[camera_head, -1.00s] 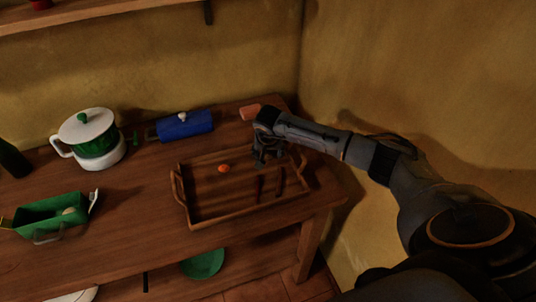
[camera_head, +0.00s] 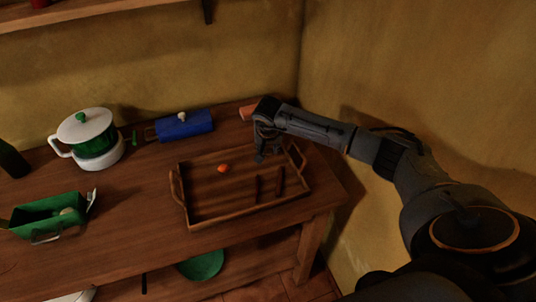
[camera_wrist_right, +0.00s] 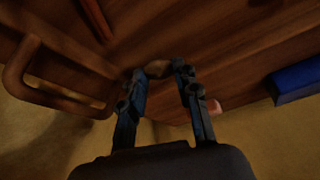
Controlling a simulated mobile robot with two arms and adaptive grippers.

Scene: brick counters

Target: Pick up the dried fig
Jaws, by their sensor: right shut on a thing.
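A small brown lump, which looks like the dried fig (camera_wrist_right: 157,68), sits between the fingertips of my right gripper in the right wrist view. My right gripper (camera_head: 265,157) is shut on it at the back right part of the wooden tray (camera_head: 215,217). In the right wrist view the two fingers (camera_wrist_right: 157,75) reach in from below with the lump between their tips. In the head view the fingers hide the fig. I cannot tell whether it still touches the tray. My left gripper is not in view.
A small orange item (camera_head: 223,168) lies in the tray. A white and green pot (camera_head: 88,140) and a green caddy (camera_head: 48,217) stand to the left. A wall rises on the right.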

